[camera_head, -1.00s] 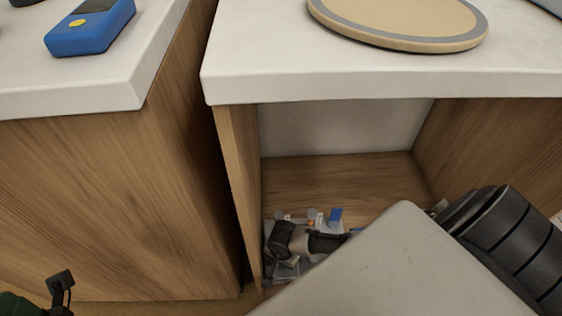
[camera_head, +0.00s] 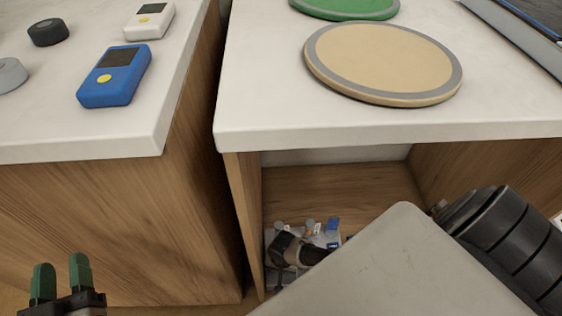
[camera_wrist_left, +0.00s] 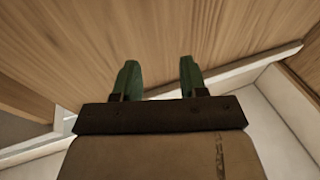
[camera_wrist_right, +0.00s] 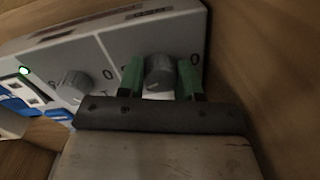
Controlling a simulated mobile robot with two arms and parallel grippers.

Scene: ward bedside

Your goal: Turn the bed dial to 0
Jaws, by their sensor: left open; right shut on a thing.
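A grey control panel (camera_wrist_right: 125,45) fills the right wrist view; it also shows partly inside the open cabinet in the head view (camera_head: 326,238). My right gripper (camera_wrist_right: 160,82) is shut on the panel's right-hand grey dial (camera_wrist_right: 159,70), one green finger on each side. A "0" is printed on either side of this dial. A second grey dial (camera_wrist_right: 75,84) sits to its left, apart from the fingers. My left gripper (camera_head: 62,277) is open and empty, low in front of the left cabinet.
Cabinet walls (camera_head: 247,215) enclose the panel closely. The worktop above bears a beige round board (camera_head: 382,60) and a green one (camera_head: 345,7). A blue device (camera_head: 114,77) lies on the left worktop (camera_head: 60,135).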

